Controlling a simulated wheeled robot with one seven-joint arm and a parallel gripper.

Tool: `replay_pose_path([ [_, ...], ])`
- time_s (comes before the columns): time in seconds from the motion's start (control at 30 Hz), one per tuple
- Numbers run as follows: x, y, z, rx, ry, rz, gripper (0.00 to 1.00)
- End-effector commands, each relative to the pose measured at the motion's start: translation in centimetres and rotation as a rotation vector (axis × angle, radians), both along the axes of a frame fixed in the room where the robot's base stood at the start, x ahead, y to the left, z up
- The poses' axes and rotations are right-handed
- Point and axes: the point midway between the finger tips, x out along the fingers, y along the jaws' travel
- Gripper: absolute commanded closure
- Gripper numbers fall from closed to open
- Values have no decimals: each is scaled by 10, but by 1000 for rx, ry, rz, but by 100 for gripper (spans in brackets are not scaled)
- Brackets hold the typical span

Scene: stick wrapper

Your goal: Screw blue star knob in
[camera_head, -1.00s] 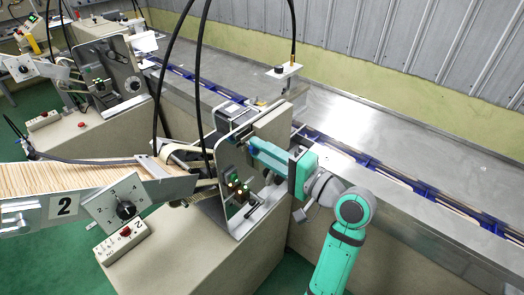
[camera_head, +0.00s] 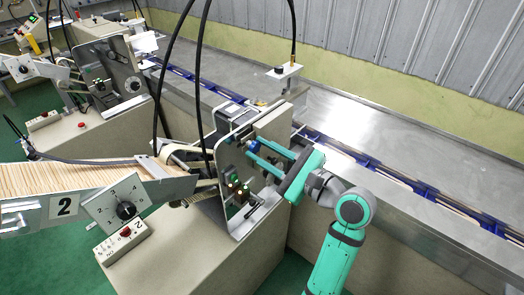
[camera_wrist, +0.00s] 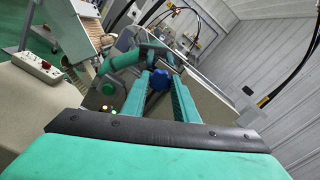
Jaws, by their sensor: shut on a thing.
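The blue star knob (camera_wrist: 159,79) sits between the two teal fingers of my gripper (camera_wrist: 160,84) in the wrist view, at the side of the stick wrapper machine. In the head view the knob (camera_head: 253,146) is a small blue patch at the fingertips of my gripper (camera_head: 254,150). My gripper is shut on the knob. The fingers reach in from the right, beside the machine's metal plate (camera_head: 242,228). The knob's shaft and the hole behind it are hidden.
Several knobs and lit buttons (camera_head: 238,187) sit on the panel just below my fingers. Black cables (camera_head: 200,70) hang above the machine. A conveyor with blue rails (camera_head: 345,150) runs behind it. A control box (camera_head: 122,241) with a red button stands at the front left.

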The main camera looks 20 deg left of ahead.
Motion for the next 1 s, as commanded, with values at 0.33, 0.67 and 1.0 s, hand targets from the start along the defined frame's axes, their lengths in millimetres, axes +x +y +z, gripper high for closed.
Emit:
replay_pose_path([
  [0.33,-1,0,-3,133,381,3,95],
  [0.67,-1,0,-4,213,602,2,95],
  [1.0,-1,0,-3,215,600,2,61],
])
